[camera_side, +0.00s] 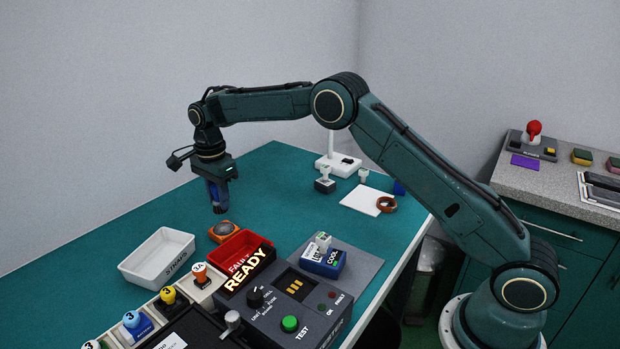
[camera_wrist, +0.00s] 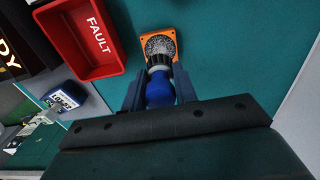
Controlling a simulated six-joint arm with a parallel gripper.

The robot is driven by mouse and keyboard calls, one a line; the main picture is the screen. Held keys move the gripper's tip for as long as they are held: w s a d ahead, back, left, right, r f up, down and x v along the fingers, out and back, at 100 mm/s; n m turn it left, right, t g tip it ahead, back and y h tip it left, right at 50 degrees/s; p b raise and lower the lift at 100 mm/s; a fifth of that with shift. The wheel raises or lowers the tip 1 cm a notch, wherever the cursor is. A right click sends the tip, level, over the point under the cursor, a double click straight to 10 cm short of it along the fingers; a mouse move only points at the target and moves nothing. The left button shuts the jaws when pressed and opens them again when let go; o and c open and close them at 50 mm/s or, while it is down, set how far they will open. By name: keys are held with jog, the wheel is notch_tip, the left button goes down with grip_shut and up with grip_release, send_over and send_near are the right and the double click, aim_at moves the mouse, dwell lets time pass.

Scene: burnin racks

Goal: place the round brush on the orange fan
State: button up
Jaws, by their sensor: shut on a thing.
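My gripper (camera_side: 217,190) points down, shut on the round brush (camera_side: 219,208). In the wrist view the brush has a blue handle (camera_wrist: 159,92) between my fingers, a dark collar and a speckled grey head. The orange fan (camera_side: 213,235) lies flat on the teal table, a square orange piece with a grey round middle. In the side view the brush hangs just above it with a small gap. In the wrist view the brush head covers much of the fan (camera_wrist: 174,34), leaving its orange corners showing.
A red FAULT bin (camera_side: 238,250) stands close beside the fan. A white STRAPS tray (camera_side: 158,257) is to its left. A dark console (camera_side: 300,310) with a READY sign is in front. The table behind the fan is clear.

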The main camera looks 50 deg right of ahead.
jog(key=shift+f, duration=2.7)
jog(key=shift+f, duration=0.15)
jog(key=o, duration=1)
jog(key=shift+c, duration=0.2)
notch_tip(320, 180, up, 12)
jog(key=shift+f, duration=0.1)
jog(key=shift+r, duration=0.25)
